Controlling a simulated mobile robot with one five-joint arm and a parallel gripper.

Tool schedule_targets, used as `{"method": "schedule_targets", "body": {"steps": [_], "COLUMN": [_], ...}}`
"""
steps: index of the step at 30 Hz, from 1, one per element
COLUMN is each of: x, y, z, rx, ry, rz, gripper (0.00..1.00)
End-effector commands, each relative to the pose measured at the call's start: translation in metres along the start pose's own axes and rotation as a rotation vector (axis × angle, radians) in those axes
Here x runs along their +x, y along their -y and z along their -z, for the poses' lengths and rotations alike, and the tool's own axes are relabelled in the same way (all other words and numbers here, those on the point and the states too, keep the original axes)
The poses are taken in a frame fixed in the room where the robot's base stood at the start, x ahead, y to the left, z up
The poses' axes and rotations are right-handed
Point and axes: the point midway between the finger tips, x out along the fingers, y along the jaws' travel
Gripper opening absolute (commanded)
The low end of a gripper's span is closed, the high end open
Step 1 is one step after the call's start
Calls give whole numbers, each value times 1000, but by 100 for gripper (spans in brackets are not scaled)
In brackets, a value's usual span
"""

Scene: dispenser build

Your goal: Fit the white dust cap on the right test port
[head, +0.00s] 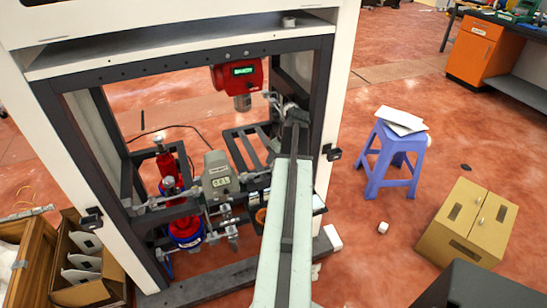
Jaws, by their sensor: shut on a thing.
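My arm reaches up from the bottom centre into the right side of a white-and-dark machine frame. My gripper (270,97) is at its far end, below and right of the red gauge head (238,74) with a green display. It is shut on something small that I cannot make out. I cannot pick out the white dust cap for sure. A grey meter (217,174) with a dial display sits on the pipework (232,188) lower in the frame, left of my arm. The right test port cannot be told apart here; my arm hides part of that area.
The frame's right post (329,100) stands close to my arm. A red-and-blue pump unit (184,230) stands lower left inside. A purple stool (392,160), a small white object (383,228) and a tan box (465,222) stand on the floor at right.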

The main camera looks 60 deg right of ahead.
Motion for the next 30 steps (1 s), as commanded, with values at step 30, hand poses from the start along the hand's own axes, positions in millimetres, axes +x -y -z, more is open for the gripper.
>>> {"method": "schedule_targets", "body": {"steps": [30], "x": [10], "y": [1], "z": [5], "rx": [2], "ry": [0], "rz": [1], "gripper": [36]}}
